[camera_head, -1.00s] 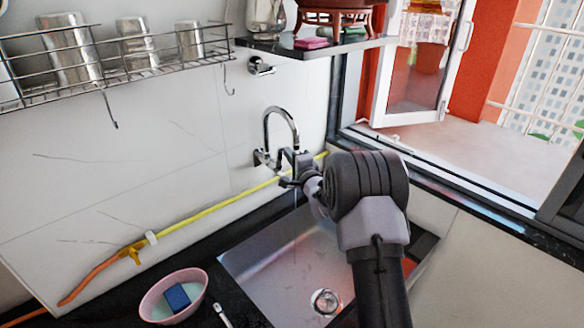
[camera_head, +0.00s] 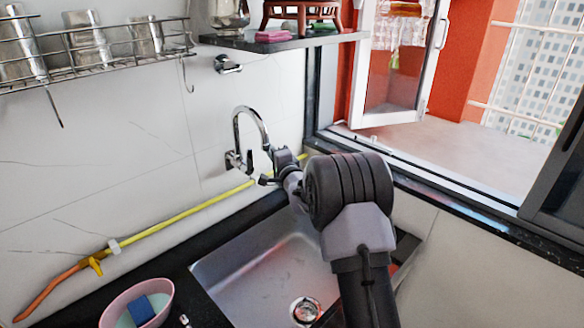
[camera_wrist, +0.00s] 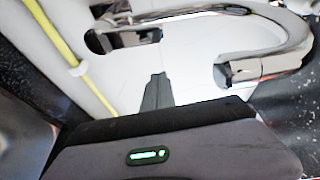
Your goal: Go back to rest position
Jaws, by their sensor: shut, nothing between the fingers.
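My arm reaches over the sink (camera_head: 262,282) in the head view. My gripper (camera_head: 268,179) is small there, close to the curved metal tap (camera_head: 240,125) on the tiled wall and partly hidden by my own wrist. In the wrist view, my gripper (camera_wrist: 156,90) shows dark fingers together, with nothing held. The tap (camera_wrist: 285,55) arches across the top of that view, its spout end to the right of the fingers. I cannot tell how far the fingers are from the tap.
A pink bowl (camera_head: 118,308) with a blue sponge (camera_head: 141,311) stands left of the sink. A yellow hose (camera_head: 178,217) runs along the wall. A dark shelf (camera_head: 285,42) and a wire rack (camera_head: 115,62) hang above. An open window (camera_head: 405,75) is at right.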

